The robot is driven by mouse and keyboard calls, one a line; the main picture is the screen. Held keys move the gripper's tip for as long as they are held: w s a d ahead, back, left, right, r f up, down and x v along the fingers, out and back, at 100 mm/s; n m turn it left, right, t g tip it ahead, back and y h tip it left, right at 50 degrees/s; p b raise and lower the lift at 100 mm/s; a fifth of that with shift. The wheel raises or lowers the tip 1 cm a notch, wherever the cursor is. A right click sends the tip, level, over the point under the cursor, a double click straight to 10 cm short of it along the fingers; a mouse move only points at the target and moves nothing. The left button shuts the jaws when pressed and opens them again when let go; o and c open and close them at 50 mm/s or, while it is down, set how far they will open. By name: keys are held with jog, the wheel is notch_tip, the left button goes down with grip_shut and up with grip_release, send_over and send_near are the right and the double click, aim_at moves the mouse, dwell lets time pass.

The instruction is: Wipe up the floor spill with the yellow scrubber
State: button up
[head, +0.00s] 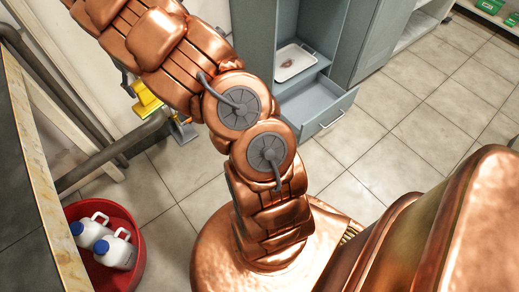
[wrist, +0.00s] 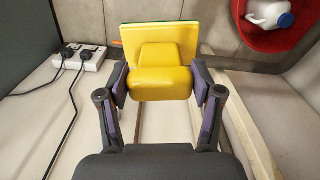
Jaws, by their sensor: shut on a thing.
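The yellow scrubber (wrist: 162,82) is a yellow block on a wider yellow plate with a thin green edge. In the wrist view it sits between the two fingers of my gripper (wrist: 160,88), which is shut on its sides. In the head view a yellow piece of it (head: 147,101) shows left of my arm, and most of my gripper is hidden behind the arm. I cannot make out a spill on the visible floor (head: 410,110) in the head view.
A red tub (head: 139,246) with white, blue-capped jugs (head: 115,251) stands at lower left, beside a bench edge (head: 40,170). A grey cabinet has an open drawer (head: 325,118) and a white tray (head: 296,66). A power strip (wrist: 80,60) with cords is in the wrist view. Tiled floor is clear at right.

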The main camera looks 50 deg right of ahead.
jog(key=s+d+f+m+b, duration=0.1)
jog(key=s+d+f+b, duration=0.35)
jog(key=d+f, duration=0.85)
jog(key=s+d+f+m+b, duration=0.2)
jog(key=s+d+f+b, duration=0.35)
jog(key=f, duration=1.05)
jog(key=s+d+f+m+b, duration=0.1)
jog(key=s+d+f+b, duration=0.4)
jog(key=s+f, duration=0.4)
jog(key=s+d+f+b, duration=0.6)
jog(key=s+f, duration=0.2)
jog(key=f, duration=0.9)
jog(key=shift+s+d+m, duration=0.35)
jog(key=shift+s+m, duration=0.05)
jog(key=shift+f+b, duration=0.5)
jog(key=shift+f, duration=0.45)
